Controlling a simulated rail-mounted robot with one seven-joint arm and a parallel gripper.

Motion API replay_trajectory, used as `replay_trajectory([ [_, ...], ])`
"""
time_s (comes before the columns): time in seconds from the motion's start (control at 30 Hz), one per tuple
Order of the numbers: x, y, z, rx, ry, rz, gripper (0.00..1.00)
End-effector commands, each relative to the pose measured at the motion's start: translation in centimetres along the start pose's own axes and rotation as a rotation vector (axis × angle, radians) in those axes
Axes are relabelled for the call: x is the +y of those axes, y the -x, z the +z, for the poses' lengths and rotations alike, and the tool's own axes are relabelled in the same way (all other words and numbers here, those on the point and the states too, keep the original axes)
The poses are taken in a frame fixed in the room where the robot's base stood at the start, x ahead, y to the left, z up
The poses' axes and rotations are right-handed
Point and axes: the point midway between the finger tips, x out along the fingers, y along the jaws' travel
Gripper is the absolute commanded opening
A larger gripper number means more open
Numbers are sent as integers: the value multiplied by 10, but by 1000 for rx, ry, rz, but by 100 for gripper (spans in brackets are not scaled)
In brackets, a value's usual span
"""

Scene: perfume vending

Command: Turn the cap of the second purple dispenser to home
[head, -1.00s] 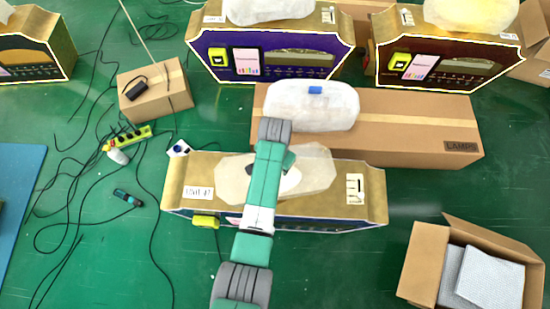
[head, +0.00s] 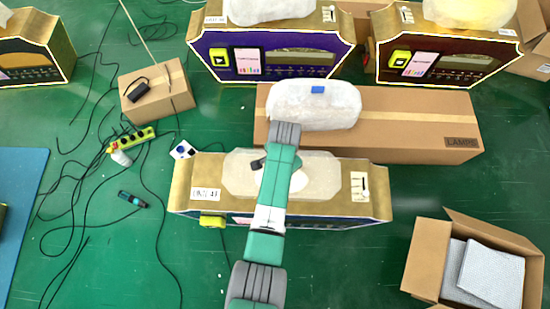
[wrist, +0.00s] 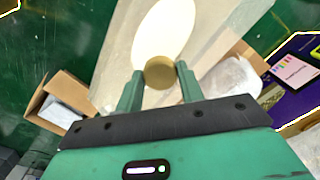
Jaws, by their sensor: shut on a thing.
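A gold dispenser (head: 330,206) with a translucent pale tank (head: 322,175) on top stands in front of me in the head view; its front faces steeply away from that camera and shows only as a thin dark strip. In the wrist view a round gold-brown cap (wrist: 160,72) sits at the lower end of a white oval on the pale tank. My gripper (wrist: 161,75) has one finger on each side of the cap and is shut on it. In the head view my arm hides the cap and most of the gripper.
Behind stand a purple-fronted dispenser (head: 285,61) and a dark red one (head: 450,66). A long carton (head: 420,125) lies directly behind the near dispenser. An open box (head: 425,265) stands at front right. Cables and a power strip (head: 132,140) lie on the floor at left.

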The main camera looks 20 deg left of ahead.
Motion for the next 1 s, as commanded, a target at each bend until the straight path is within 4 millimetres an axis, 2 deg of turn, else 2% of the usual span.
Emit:
replay_trajectory([
  [0.07,0,0,0,0,-1,-2,0],
  [0.1,0,0,0,0,-1,-2,41],
  [0.2,-1,0,0,0,0,-2,59],
  [0.47,-1,2,0,0,2,-1,59],
  [0.57,-1,15,0,1,2,-2,59],
  [0.8,-1,64,0,2,1,-3,59],
  [1.0,0,79,0,0,1,-2,59],
])
